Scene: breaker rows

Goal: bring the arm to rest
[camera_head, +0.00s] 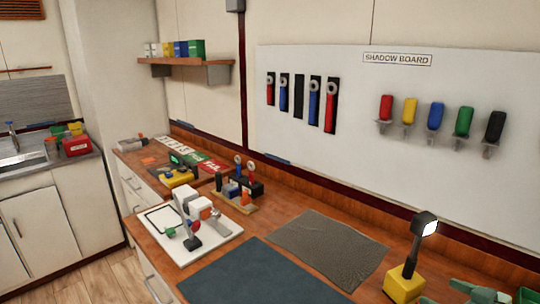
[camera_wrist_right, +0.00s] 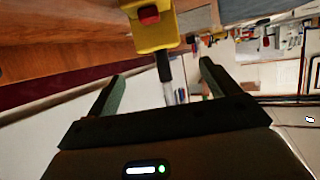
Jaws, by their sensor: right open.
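My right gripper (camera_head: 478,289) shows at the bottom right of the head view, its green fingers low beside the yellow base of a lamp (camera_head: 404,284). In the right wrist view the gripper (camera_wrist_right: 161,70) is open, its two fingers wide apart. The lamp's yellow base (camera_wrist_right: 152,30) with a red button shows beyond the fingers, and its dark stem and pale head appear in the gap between them. No contact with the lamp is visible. My left gripper is not in view.
A dark blue mat (camera_head: 255,276) and a grey mat (camera_head: 325,246) lie on the wooden bench. A white tray (camera_head: 225,241) with parts stands left of them. The shadow board (camera_head: 350,150) on the wall holds several coloured handles. A green item (camera_head: 530,296) is at the right edge.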

